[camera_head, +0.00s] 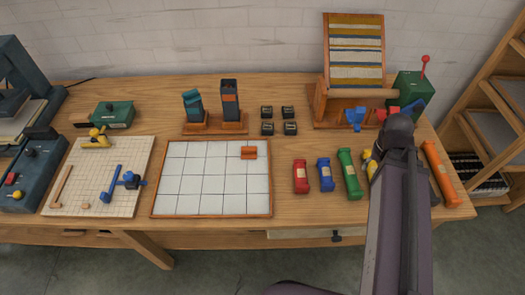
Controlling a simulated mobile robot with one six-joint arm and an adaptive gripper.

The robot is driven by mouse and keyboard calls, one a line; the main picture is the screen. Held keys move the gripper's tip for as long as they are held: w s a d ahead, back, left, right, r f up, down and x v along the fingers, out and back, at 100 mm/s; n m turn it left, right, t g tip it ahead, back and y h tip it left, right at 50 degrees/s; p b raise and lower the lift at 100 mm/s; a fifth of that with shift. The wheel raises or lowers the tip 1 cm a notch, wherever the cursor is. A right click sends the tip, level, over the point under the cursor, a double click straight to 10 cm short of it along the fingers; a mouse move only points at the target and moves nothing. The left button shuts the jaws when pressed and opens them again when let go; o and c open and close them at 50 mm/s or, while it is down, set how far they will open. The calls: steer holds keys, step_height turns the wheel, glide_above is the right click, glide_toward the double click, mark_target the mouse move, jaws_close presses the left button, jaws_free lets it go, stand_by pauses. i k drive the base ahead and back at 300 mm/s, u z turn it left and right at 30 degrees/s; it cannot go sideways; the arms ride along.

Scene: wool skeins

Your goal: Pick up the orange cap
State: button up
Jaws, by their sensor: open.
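A small orange block-like piece (249,153), which looks like the orange cap, sits in the upper right of the white gridded board (196,190). My gripper (383,114) is over the back right of the table, at the far end of my arm, well to the right of the orange piece and apart from it. It is open. My dark wrist hides part of it, and I cannot clearly separate its fingers from the red and blue parts there.
Red (301,177), blue (326,175) and green (349,175) skeins lie right of the board; my arm partly hides a yellow one. An orange skein (441,174) lies far right. Small dark blocks (267,128) and a wooden loom-like frame (354,55) stand behind. A beige pegboard (97,178) is left.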

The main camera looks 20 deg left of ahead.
mark_target(247, 153)
steer(key=z, duration=0.1)
steer(key=k, duration=1.75)
steer(key=u, duration=0.85)
steer(key=i, duration=1)
steer(key=z, duration=0.1)
